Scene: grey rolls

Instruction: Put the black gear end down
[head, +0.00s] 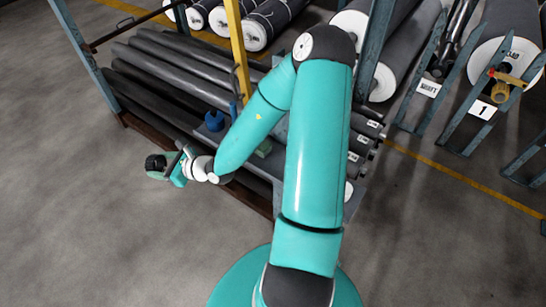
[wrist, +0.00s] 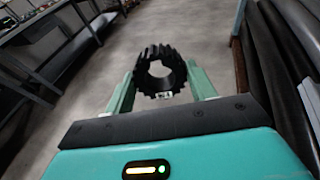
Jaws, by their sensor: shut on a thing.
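The black gear (wrist: 160,53) is a toothed ring with a round hole through it. In the wrist view it sits between the two green fingers of my gripper (wrist: 160,88), which is shut on it. The hole faces the wrist camera. In the head view the gear (head: 156,162) is a small dark shape at the tip of my gripper (head: 168,172), left of the rack and over the grey floor. The exact contact of the fingers on the gear is hard to see.
A rack with dark rolls (head: 170,75) stands beside my arm, with a blue object (head: 214,121) on it. Large grey rolls stand behind at the right. In the wrist view a grey bench (wrist: 62,50) is at the left. Open concrete floor (head: 70,200) lies at the left.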

